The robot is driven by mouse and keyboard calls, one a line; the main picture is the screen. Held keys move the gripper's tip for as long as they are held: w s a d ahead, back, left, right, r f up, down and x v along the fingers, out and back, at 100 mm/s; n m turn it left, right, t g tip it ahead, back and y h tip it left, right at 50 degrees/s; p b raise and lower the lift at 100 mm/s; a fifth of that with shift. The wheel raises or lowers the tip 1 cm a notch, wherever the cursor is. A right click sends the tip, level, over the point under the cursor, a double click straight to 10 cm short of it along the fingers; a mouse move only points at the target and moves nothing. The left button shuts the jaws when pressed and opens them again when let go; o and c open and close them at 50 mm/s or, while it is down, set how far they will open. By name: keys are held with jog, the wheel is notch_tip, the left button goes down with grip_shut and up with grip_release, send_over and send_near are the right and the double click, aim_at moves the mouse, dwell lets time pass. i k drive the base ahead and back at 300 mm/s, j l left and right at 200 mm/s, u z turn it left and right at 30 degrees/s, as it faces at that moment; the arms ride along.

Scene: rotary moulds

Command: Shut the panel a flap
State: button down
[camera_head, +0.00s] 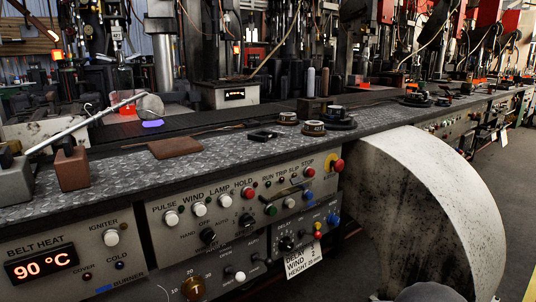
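A grey control panel (180,238) with labelled knobs and buttons is set in the bench front at centre. A second panel (85,240) at lower left has a red display reading 90 °C. A lower panel (207,268) with more knobs lies under the centre one. I cannot tell which part is the flap, or whether it is open or shut. My gripper is not in view. A rounded grey shape at the bottom right edge may be part of my arm, but I cannot be sure.
A large pale, stained curved drum or guard (425,190) bulges from the bench front at right. The patterned worktop (120,172) holds a brown block (72,168), round black parts (338,117) and a long metal bar (85,122). Floor shows at far right.

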aim_at(296, 180)
jog(key=u, duration=1.45)
jog(key=i+l, duration=0.1)
jog(key=i, duration=0.45)
jog(key=i+z, duration=0.1)
jog(key=z, duration=0.8)
jog(key=i+j+z, duration=0.1)
jog(key=z, duration=0.3)
jog(key=i+z, duration=0.1)
jog(key=z, duration=0.35)
